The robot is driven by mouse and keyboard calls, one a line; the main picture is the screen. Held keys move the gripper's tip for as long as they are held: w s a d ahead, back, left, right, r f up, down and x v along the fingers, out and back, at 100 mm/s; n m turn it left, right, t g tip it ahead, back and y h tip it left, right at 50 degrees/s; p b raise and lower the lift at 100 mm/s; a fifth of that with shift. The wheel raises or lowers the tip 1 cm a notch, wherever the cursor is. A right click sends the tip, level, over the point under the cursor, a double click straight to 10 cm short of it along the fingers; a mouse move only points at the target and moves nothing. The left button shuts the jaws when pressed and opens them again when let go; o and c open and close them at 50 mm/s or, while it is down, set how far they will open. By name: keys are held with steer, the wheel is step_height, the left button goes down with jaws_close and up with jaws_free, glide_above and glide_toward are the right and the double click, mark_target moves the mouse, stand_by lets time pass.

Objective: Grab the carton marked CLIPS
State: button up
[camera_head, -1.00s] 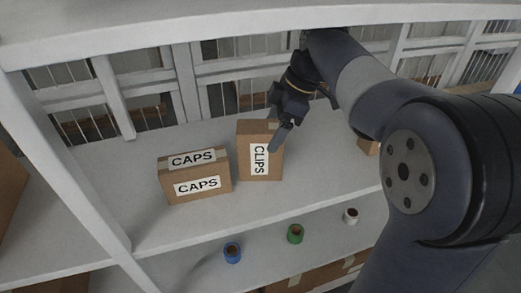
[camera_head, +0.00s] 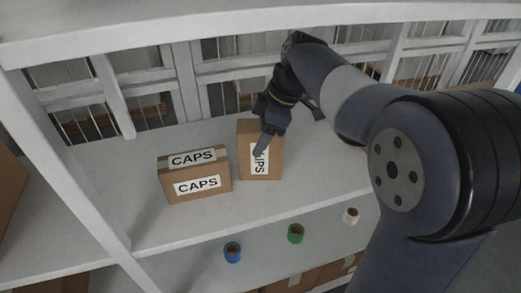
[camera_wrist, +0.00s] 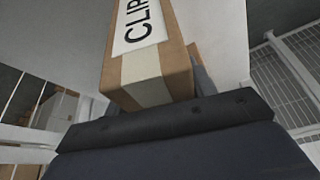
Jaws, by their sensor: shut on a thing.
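The carton marked CLIPS (camera_head: 247,165) is a brown box standing upright on the white shelf, its white label partly covered by a finger of my gripper. My gripper (camera_head: 262,140) reaches down on it from behind and above and is shut on it. In the wrist view the carton (camera_wrist: 180,76) fills the upper middle, with its label and a pale tape strip showing. The gripper's finger (camera_wrist: 204,80) shows beside its right side; the other finger is hidden there.
A wider carton marked CAPS (camera_head: 210,197) stands just left of the CLIPS carton, with a narrow gap between. A white upright (camera_head: 75,190) stands at the left.

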steer(key=c, duration=0.5)
steer(key=shift+r, duration=0.1)
steer(key=shift+c, duration=0.2)
